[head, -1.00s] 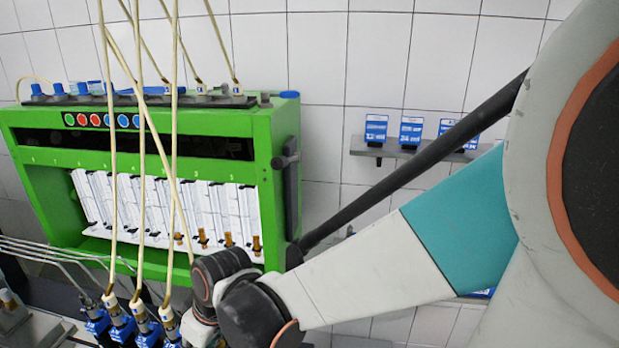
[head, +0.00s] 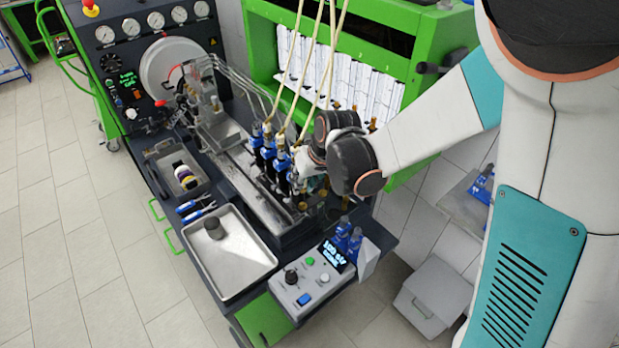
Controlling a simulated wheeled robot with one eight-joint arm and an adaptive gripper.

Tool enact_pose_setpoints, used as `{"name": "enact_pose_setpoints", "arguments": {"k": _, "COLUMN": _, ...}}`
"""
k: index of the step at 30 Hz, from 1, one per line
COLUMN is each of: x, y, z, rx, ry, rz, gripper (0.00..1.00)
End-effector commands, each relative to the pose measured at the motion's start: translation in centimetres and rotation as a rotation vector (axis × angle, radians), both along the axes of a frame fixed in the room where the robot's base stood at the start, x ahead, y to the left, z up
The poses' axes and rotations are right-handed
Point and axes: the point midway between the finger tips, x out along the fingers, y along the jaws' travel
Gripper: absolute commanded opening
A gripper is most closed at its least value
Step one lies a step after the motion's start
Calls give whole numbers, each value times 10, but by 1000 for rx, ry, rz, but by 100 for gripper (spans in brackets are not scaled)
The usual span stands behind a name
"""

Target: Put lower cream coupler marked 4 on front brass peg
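Cream couplers (head: 280,140) sit at the lower ends of the cream hoses, on top of a row of blue injectors (head: 268,152) on the bench. The mark 4 is too small to read. The coupler nearest my arm is partly hidden by my wrist. My gripper (head: 312,172) is low beside the right end of the injector row. Its fingers are mostly hidden behind my wrist, so I cannot tell whether it is open, shut or touching a coupler. Brass pegs (head: 373,123) stand along the lower front edge of the green cabinet (head: 440,48), partly behind my arm.
Cream hoses (head: 300,60) hang in front of the cabinet. A metal tray (head: 235,280) with a dark cylinder (head: 214,228) lies at the bench front. A control box (head: 312,282) and blue bottles (head: 350,240) stand at the near corner. Thin metal pipes (head: 235,82) run left of the injectors.

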Motion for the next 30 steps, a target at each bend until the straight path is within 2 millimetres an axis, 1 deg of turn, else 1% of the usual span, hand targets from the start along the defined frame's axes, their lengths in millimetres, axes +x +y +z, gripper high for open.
{"name": "enact_pose_setpoints", "arguments": {"k": 15, "x": 0, "y": 0, "z": -47, "rx": 0, "ry": 0, "rz": 1, "gripper": 0}}
{"name": "enact_pose_setpoints", "arguments": {"k": 18, "x": 0, "y": 0, "z": -53, "rx": 0, "ry": 0, "rz": 1, "gripper": 0}}
{"name": "enact_pose_setpoints", "arguments": {"k": 22, "x": 0, "y": 0, "z": -55, "rx": 0, "ry": 0, "rz": 1, "gripper": 0}}
{"name": "enact_pose_setpoints", "arguments": {"k": 30, "x": -1, "y": 0, "z": -55, "rx": 0, "ry": 0, "rz": 1, "gripper": 0}}
